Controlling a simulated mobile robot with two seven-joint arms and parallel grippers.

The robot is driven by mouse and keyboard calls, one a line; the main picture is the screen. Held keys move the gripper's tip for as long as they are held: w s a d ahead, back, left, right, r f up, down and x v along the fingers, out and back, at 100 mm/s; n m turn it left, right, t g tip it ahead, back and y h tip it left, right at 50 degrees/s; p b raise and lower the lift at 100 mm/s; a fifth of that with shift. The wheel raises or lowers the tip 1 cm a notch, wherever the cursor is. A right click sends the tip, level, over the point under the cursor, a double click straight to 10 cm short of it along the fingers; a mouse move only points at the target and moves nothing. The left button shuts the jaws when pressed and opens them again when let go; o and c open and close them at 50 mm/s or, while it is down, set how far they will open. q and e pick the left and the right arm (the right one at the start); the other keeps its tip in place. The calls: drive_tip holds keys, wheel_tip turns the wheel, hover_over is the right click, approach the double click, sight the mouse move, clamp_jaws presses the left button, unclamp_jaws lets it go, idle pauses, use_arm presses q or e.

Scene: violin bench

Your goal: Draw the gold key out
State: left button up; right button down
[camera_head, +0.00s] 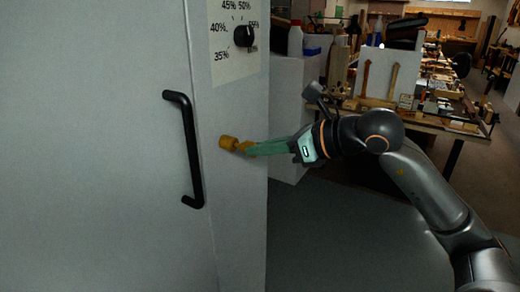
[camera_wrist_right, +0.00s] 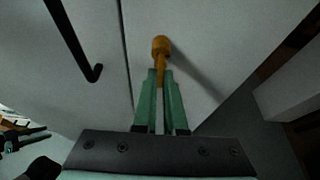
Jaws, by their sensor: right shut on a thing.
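The gold key (camera_head: 241,147) is at the pale cabinet front, right of the black handle. Its wide round gold end (camera_head: 228,143) is against or very near the cabinet face; I cannot tell how far anything sits inside. My right gripper (camera_head: 251,148), with green fingers, comes from the right and is shut on the narrow near part of the key. In the right wrist view the key (camera_wrist_right: 160,50) stands out from the panel between the fingertips (camera_wrist_right: 160,78). The fingers hide part of it.
The cabinet (camera_head: 90,150) fills the left side, with a black bar handle (camera_head: 190,150) and a dial (camera_head: 243,36) above the key. A cluttered workbench (camera_head: 430,118) stands behind my right arm. Open floor (camera_head: 340,240) lies right of the cabinet.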

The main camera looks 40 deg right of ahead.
drive_tip(key=shift+s+d+b, duration=0.3)
drive_tip(key=shift+s+b, duration=0.4)
drive_tip(key=shift+b, duration=0.15)
drive_tip(key=shift+s+d+b, duration=0.25)
drive_tip(key=shift+s+b, duration=0.4)
drive_tip(key=shift+b, duration=0.15)
wheel_tip(320, 180, up, 7)
drive_tip(key=p, duration=0.5)
